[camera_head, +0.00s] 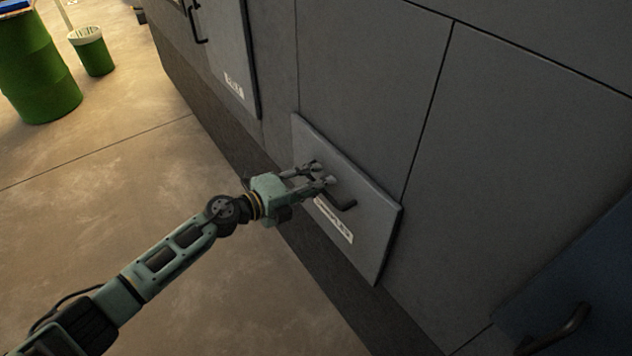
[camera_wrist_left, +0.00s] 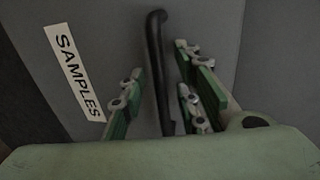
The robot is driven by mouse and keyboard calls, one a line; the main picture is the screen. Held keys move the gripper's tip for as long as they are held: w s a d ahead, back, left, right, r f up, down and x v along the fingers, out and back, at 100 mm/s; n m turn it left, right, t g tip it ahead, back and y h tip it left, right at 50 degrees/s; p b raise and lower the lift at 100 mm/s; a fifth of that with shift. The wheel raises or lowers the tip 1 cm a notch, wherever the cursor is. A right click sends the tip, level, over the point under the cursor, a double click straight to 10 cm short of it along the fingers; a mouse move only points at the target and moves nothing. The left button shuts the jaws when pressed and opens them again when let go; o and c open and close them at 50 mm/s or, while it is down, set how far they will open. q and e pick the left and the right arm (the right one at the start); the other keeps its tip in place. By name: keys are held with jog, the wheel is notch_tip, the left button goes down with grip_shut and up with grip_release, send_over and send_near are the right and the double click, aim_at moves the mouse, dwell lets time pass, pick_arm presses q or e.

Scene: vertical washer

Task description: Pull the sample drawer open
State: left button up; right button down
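The sample drawer (camera_head: 368,208) is a grey panel low on the dark machine front. Its front stands slightly proud of the wall around it. A white SAMPLES label (camera_wrist_left: 73,70) shows on it in the wrist view. Its black bar handle (camera_head: 343,204) also shows in the wrist view (camera_wrist_left: 154,60). My left gripper (camera_head: 323,174) is at the handle. In the wrist view its green-padded fingers (camera_wrist_left: 162,95) stand apart, one on each side of the bar. Gaps show between bar and fingers. In the head view the fingers hide part of the handle. My right gripper is not in view.
Another labelled panel (camera_head: 228,50) with a dark handle is at upper left. A dark blue panel (camera_head: 590,270) with a handle is at lower right. A green barrel (camera_head: 38,75) and a green bin (camera_head: 94,55) stand far left. The floor (camera_head: 110,170) before the drawer is clear.

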pick_arm(q)
jog(key=shift+d, duration=0.1)
grip_shut()
dwell(0.4)
